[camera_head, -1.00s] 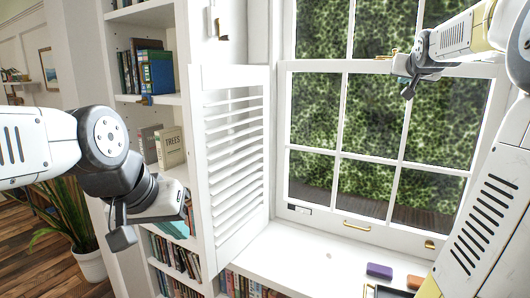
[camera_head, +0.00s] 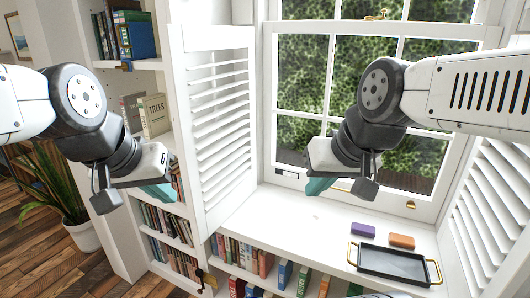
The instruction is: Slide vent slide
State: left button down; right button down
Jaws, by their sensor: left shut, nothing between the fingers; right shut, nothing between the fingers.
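The lower window sash (camera_head: 430,205) has a small vent strip (camera_head: 286,173) with a dark slot at the left of its bottom rail. I take this to be the vent slide; it is too small to read its setting. My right gripper (camera_head: 342,188) is shut and empty in front of the sash's bottom rail, to the right of the vent strip in the picture. It partly hides the rail and its middle brass handle. My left gripper (camera_head: 132,193) is shut and empty at the left, in front of the bookshelf, well away from the window.
A louvred shutter (camera_head: 222,120) stands open left of the window, another (camera_head: 495,210) at the right. The sill holds a purple block (camera_head: 361,230), an orange block (camera_head: 401,241) and a black tray (camera_head: 393,264) with brass handles. The sill's left part is clear.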

aim_at(288, 174)
jog(key=j+z, duration=0.15)
jog(key=z, duration=0.2)
jog(key=k+j+z, duration=0.1)
jog(key=z, duration=0.25)
jog(key=k+j+z, duration=0.1)
jog(key=z, duration=0.25)
jog(key=k+z, duration=0.1)
jog(key=k, duration=0.55)
jog(key=j+z, duration=0.1)
jog(key=z, duration=0.4)
jog(key=j+z, duration=0.1)
jog(key=z, duration=0.4)
jog(key=j+z, duration=0.1)
jog(key=z, duration=0.4)
jog(key=k+j, duration=0.1)
jog(key=j, duration=0.45)
jog(key=k+j, duration=0.1)
jog(key=j, duration=0.45)
jog(key=k+j, duration=0.1)
jog(key=j, duration=0.4)
jog(key=k+j, duration=0.1)
jog(key=j, duration=0.45)
jog(key=k+j, duration=0.1)
jog(key=j, duration=0.45)
